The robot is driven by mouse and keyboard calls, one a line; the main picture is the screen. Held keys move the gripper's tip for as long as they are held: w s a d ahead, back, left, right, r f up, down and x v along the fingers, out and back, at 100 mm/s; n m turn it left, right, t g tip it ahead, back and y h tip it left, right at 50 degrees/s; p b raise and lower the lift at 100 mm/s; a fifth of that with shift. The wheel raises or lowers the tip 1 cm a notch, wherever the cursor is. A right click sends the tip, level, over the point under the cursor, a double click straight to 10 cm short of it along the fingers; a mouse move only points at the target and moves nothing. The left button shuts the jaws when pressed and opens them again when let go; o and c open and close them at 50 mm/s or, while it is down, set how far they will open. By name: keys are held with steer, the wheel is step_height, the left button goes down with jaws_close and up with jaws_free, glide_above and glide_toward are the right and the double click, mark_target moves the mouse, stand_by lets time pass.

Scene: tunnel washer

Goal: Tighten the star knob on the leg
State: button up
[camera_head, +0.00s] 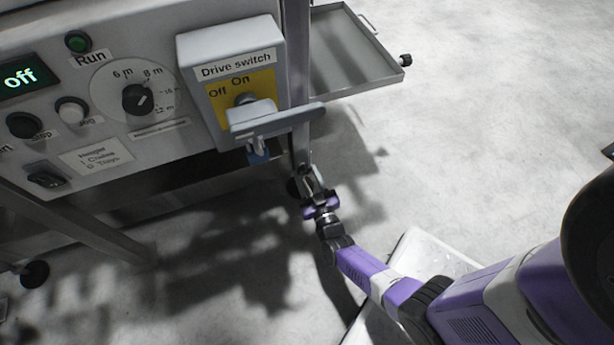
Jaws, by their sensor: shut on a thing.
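My gripper (309,178) is low beside the machine's right front leg (298,140), below the drive switch. It is shut on the star knob (293,187), a small dark shape at the leg. The fingers and shadow cover part of the knob, so its lobes and how far it is turned cannot be made out. My purple and grey arm reaches in from the lower right.
The drive switch box (230,55) has a grey handle (275,120) jutting out above my gripper. Another dark knob (35,273) is at lower left. The floor at right is largely clear.

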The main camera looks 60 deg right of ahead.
steer(key=m+b, duration=0.1)
steer(key=m, duration=0.3)
steer(key=shift+f+m+b, duration=0.15)
steer(key=shift+m+b, duration=0.15)
steer(key=m, duration=0.3)
steer(key=shift+m, duration=0.3)
steer(key=m, duration=0.4)
steer(key=shift+m, duration=0.3)
steer(key=m, duration=0.4)
steer(key=shift+m, duration=0.3)
steer(key=m, duration=1.2)
steer(key=shift+m, duration=2.4)
